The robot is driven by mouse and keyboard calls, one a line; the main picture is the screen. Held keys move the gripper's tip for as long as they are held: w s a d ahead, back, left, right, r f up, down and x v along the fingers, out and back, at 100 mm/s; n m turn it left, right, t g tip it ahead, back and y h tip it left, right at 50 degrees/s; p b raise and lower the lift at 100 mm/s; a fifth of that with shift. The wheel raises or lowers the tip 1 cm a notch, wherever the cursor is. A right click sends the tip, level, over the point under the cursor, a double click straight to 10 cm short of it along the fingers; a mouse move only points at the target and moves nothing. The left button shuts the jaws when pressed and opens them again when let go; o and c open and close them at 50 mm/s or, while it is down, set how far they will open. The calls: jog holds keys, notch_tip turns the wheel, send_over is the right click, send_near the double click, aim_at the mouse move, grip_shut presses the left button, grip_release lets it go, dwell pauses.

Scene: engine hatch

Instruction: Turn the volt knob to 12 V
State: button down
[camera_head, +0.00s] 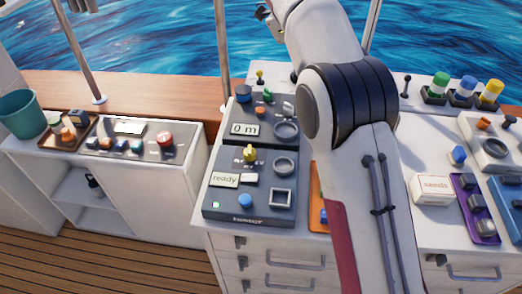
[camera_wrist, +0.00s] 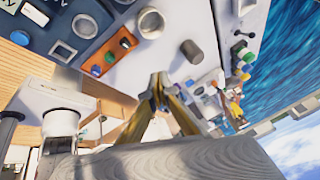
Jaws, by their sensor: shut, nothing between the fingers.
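I cannot make out a volt knob or a 12 V mark for certain in either view. In the wrist view my gripper (camera_wrist: 158,82) has its fingertips together and holds nothing. A grey round knob-like cylinder (camera_wrist: 192,52) stands on the white top just beyond and right of the fingertips, apart from them. A white round part with a ring (camera_wrist: 150,22) is farther up. In the head view my arm covers the middle of the counter, and my gripper is hidden there.
A dark panel with a yellow knob (camera_head: 250,153) and a "ready" display (camera_head: 224,180) is left of my arm. Behind it is a "0 m" panel (camera_head: 244,129). A white box (camera_head: 433,190) and a purple panel (camera_head: 468,190) are at right. An orange panel (camera_wrist: 105,65) shows in the wrist view.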

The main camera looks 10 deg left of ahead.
jog(key=w+d+r+n+t+h, duration=0.2)
jog(key=w+d+r+t, duration=0.35)
jog(key=d, duration=0.55)
jog(key=w+d+r+n+t+h, duration=0.2)
jog(key=w+d+r+n+t, duration=0.25)
jog(key=d, duration=0.65)
jog(key=s+a+f+n+t+y, duration=0.1)
jog(key=s+a+f+n+y, duration=0.3)
jog(key=a+f+n+y, duration=0.8)
jog(key=s+a+f+n+g+y, duration=0.2)
jog(key=s+a+f+n+g, duration=0.1)
jog(key=s, duration=0.5)
jog(key=s+a+f+n+g+y, duration=0.2)
jog(key=s+a+f+n+g, duration=0.2)
jog(key=s+a+f, duration=0.3)
jog(key=s+a+g, duration=0.1)
jog(key=s+a, duration=0.1)
jog(key=a, duration=0.1)
jog(key=shift+s+f, duration=0.2)
jog(key=shift+s, duration=0.05)
